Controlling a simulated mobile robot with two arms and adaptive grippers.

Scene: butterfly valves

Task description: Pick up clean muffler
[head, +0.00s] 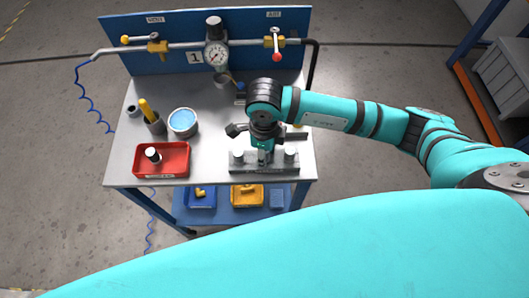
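A grey rack (264,170) at the front right of the workbench holds white cylindrical pieces that look like mufflers. A left white muffler (238,155) and a right white muffler (290,153) stand upright on it. My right gripper (263,154) points down at the middle of the rack, between these two. The wrist and fingers hide most of what is between the fingertips, so I cannot tell whether they hold anything. A dark piece with a white end (152,155) lies in a red bin (162,174) at the front left. My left gripper is not in view.
A pressure gauge (216,55) and a pipe with valve levers (276,44) stand along the blue back panel (180,65). A blue-topped round container (183,122) and a cup with a yellow-handled tool (149,112) stand behind the red bin. Coloured bins (247,195) sit on the lower shelf.

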